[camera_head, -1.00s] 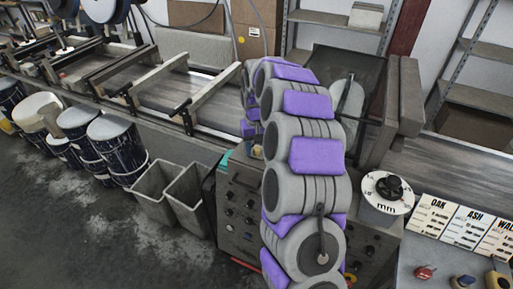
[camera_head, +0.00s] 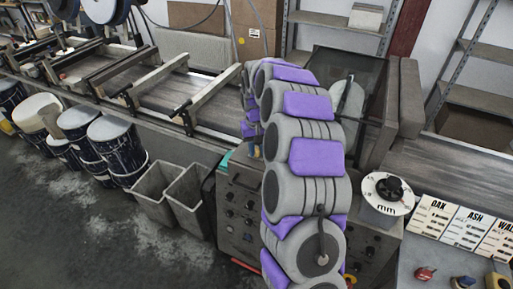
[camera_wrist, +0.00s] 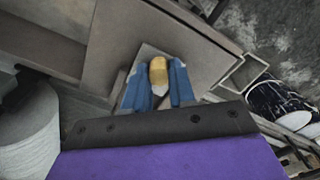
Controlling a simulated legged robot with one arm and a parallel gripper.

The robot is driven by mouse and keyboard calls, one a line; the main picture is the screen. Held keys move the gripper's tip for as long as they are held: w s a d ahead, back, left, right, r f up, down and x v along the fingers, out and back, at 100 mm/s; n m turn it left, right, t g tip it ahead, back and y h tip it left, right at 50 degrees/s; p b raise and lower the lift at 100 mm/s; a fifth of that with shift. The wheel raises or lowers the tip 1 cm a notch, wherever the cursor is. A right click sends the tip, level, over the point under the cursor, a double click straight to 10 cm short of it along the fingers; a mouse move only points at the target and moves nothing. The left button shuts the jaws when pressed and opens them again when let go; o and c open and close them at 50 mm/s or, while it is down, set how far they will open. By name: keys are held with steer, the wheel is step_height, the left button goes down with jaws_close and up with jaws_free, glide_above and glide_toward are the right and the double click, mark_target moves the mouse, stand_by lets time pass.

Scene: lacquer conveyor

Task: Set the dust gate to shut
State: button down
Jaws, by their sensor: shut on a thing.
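In the wrist view my gripper (camera_wrist: 158,88) has two blue fingers, shut on a yellow-tan knob (camera_wrist: 158,72). A pale flat piece shows around and under the knob, in front of a grey-brown panel (camera_wrist: 190,45). The knob looks like the handle of the dust gate, but the gate itself cannot be made out clearly. In the head view my grey and purple arm reaches away over the conveyor's front edge. My gripper (camera_head: 256,148) is mostly hidden behind the arm there, and the knob cannot be seen.
The conveyor (camera_head: 190,98) runs across the back. A control box with dials (camera_head: 238,215) and two grey bins (camera_head: 170,195) stand in front of it. A white mm dial (camera_head: 387,192) and wood-name cards (camera_head: 465,225) are at right. Striped drums (camera_head: 115,150) stand at left.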

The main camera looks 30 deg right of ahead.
steer(key=shift+w+d+r+p, duration=0.1)
steer(key=shift+w+d+p, duration=0.7)
steer(key=shift+w+d, duration=0.1)
steer(key=shift+d, duration=0.2)
steer(key=shift+w+d+p, duration=0.45)
steer(key=shift+w+d, duration=0.1)
steer(key=shift+d, duration=0.25)
steer(key=shift+a, duration=0.1)
steer(key=c, duration=1.3)
jaws_free()
steer(key=shift+w, duration=0.1)
steer(key=o, duration=0.4)
steer(key=shift+d, duration=0.25)
steer(key=shift+c, duration=0.2)
